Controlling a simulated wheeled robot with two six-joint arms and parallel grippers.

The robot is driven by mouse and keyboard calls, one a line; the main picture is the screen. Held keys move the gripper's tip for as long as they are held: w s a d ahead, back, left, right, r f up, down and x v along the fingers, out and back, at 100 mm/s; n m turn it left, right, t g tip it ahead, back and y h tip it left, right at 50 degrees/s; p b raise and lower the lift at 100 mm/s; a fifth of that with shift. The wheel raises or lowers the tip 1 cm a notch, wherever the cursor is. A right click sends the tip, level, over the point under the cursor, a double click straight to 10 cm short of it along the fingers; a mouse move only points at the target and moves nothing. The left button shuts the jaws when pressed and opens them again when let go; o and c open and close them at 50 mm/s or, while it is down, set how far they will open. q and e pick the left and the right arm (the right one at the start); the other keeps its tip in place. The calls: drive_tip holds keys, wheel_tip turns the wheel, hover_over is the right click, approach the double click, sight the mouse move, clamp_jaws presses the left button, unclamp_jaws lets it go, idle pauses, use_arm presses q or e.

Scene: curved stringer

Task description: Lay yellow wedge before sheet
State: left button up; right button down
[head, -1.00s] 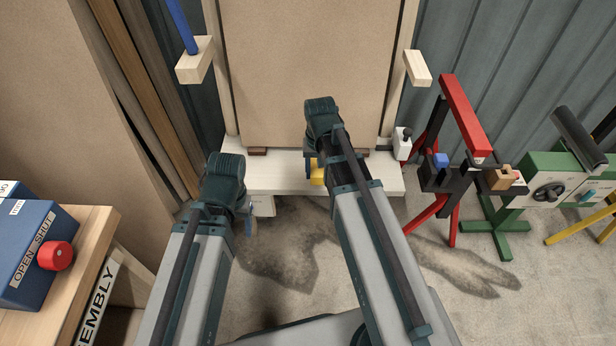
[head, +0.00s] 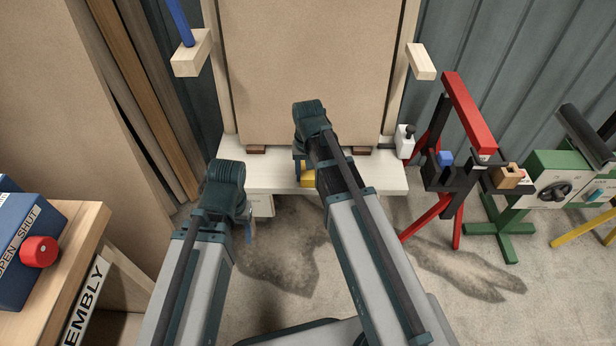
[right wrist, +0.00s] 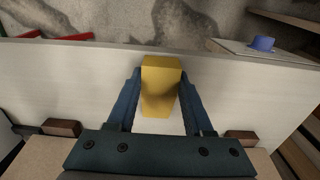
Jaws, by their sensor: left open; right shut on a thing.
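The yellow wedge (right wrist: 160,85) is between the fingers of my right gripper (right wrist: 160,95), which is shut on it. In the head view the wedge (head: 307,178) shows partly below my right gripper (head: 303,168), over the white ledge (head: 270,176). I cannot tell whether it touches the ledge. The brown sheet (head: 310,70) stands upright at the back of the ledge, its lower edge by two dark brown blocks (head: 257,149). My left gripper (head: 249,228) is open and empty in front of the ledge, mostly hidden by its arm.
A white bottle-like thing (head: 405,140) is at the ledge's right end. A red trestle (head: 468,112) and a green machine (head: 558,178) stand to the right. A workbench (head: 85,225) with a blue box and red button is at left. Pale wooden blocks (head: 421,61) flank the sheet.

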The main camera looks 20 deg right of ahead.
sight(308, 174)
drive_tip(key=c, duration=0.8)
unclamp_jaws()
drive_tip(key=shift+f, duration=0.2)
drive_tip(key=o, duration=0.5)
drive_tip(key=shift+r, duration=0.1)
wheel_tip(308, 174, up, 12)
drive_tip(key=p, duration=1.2)
drive_tip(key=s+a+n+h, duration=0.1)
drive_tip(key=s+a+n, duration=0.6)
drive_tip(key=s+a, duration=0.3)
drive_tip(key=s, duration=0.4)
drive_tip(key=shift+s+a+r, duration=0.15)
drive_tip(key=shift+a+r, duration=0.05)
drive_tip(key=shift+a, duration=0.05)
